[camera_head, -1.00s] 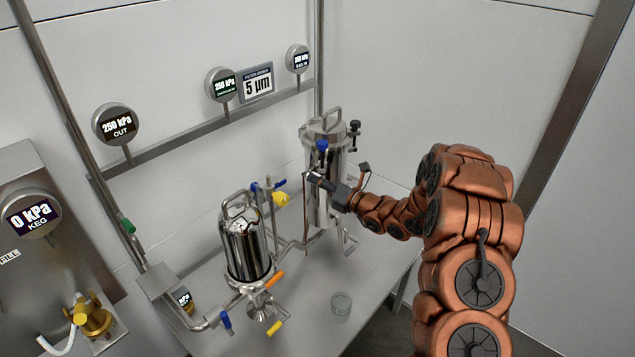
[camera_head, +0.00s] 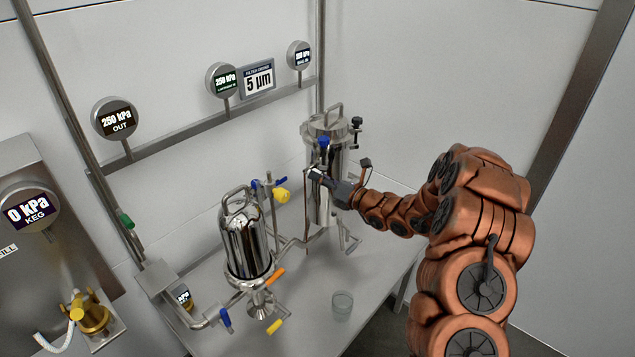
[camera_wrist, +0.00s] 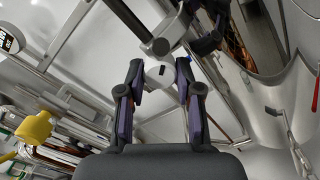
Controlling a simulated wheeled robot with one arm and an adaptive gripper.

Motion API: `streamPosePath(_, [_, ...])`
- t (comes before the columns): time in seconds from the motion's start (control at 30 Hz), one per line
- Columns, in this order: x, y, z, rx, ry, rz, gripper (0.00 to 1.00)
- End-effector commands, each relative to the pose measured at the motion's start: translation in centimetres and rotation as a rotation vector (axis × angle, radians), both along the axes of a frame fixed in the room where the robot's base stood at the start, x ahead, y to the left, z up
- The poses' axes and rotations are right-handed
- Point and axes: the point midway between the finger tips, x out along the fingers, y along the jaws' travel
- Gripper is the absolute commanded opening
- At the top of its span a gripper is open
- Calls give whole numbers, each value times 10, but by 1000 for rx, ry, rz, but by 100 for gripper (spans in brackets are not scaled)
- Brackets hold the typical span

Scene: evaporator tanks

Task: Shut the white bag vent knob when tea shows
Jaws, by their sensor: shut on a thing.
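The white bag vent knob (camera_wrist: 160,73) sits between my two fingers in the wrist view, and my gripper (camera_wrist: 160,88) is shut on it. In the head view my gripper (camera_head: 324,178) reaches the left front of the tall steel bag housing (camera_head: 323,205), with the white knob (camera_head: 315,174) at its tip. A thin brown line (camera_head: 306,195) runs down by the housing's left side. I cannot tell whether it is tea or a tube. The knob's turn position is not clear.
A shorter polished steel housing (camera_head: 246,245) with coloured valve handles stands left on the bench. A clear glass (camera_head: 342,304) stands at the front. A blue knob (camera_head: 323,142) is just above my gripper. A yellow knob (camera_wrist: 35,127) shows left in the wrist view.

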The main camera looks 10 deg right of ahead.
Motion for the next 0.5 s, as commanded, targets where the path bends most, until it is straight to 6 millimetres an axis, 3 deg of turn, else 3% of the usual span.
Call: streamPosePath(0.5, [1,-2,0,-141,-110,-5,0])
